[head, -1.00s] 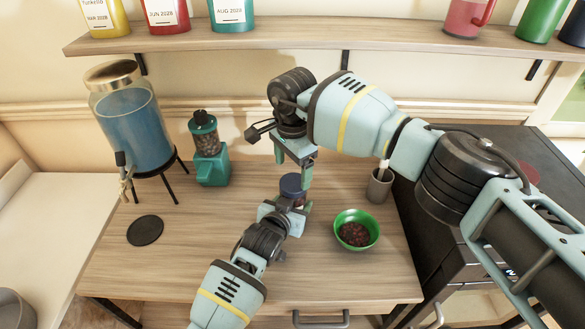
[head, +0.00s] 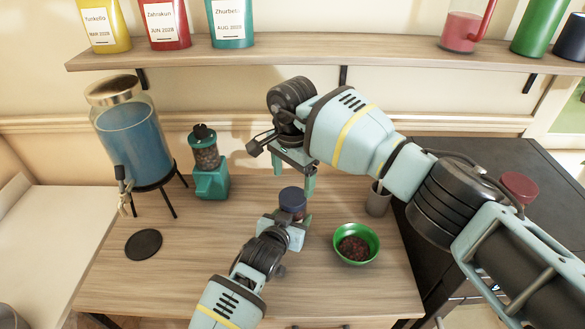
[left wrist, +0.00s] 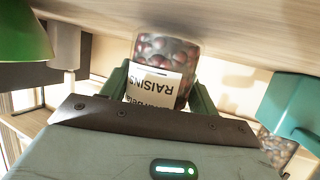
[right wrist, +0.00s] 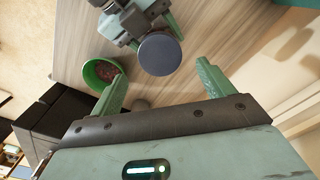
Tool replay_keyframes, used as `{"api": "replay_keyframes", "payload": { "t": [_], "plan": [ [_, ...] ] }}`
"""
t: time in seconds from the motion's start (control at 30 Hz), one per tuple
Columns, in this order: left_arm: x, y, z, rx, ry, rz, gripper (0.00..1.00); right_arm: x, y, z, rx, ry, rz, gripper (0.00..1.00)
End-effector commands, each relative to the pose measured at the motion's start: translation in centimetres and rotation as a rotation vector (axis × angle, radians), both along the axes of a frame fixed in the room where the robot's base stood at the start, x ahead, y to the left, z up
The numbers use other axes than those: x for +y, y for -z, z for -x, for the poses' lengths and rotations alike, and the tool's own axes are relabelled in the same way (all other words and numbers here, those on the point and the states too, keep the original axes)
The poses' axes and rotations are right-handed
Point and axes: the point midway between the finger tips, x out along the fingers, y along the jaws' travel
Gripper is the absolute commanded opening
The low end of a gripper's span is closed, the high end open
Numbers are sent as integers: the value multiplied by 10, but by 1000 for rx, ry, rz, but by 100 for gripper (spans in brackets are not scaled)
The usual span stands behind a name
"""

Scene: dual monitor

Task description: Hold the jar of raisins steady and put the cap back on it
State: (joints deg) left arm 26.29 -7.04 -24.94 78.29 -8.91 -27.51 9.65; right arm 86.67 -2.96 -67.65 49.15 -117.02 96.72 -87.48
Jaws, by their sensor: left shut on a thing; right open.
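The jar of raisins (left wrist: 170,62) is clear, with dark raisins and a white label reading RAISINS. My left gripper (head: 290,217) is shut around it near the front middle of the table. The dark blue cap (head: 292,195) is on top of the jar in the head view; its round top faces my right gripper in the right wrist view (right wrist: 159,54). Whether it is fully seated cannot be told. My right gripper (head: 293,177) is open and empty, fingers pointing down just above and behind the cap. The left wrist view hides the jar's mouth.
A green bowl (head: 344,257) of raisins stands right of the jar, with a grey cup (head: 378,202) behind it. A teal grinder (head: 208,165) and blue drink dispenser (head: 133,140) stand left. A black disc (head: 143,244) lies front left. A shelf (head: 270,55) runs above.

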Motion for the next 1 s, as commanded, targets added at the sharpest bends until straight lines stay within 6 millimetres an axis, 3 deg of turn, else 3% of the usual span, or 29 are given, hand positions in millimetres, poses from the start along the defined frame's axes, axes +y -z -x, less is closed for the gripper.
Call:
{"api": "replay_keyframes", "payload": {
  "t": [0.2, 0.4, 0.8, 1.0],
  "plan": [
    [0, -1, 0, -3, 0, 1, 0, 0, 33, 1, 4, 1, -1, 80],
    [0, -2, 0, -3, 0, 1, 0, 0, 51, 0, 1, 1, -1, 80],
    [0, -2, 0, -3, 0, 1, 0, 0, 56, -1, -1, 0, 0, 80],
    [0, -2, 0, -3, 0, 1, 0, 0, 56, -1, -1, 0, 0, 54]
  ]
}}
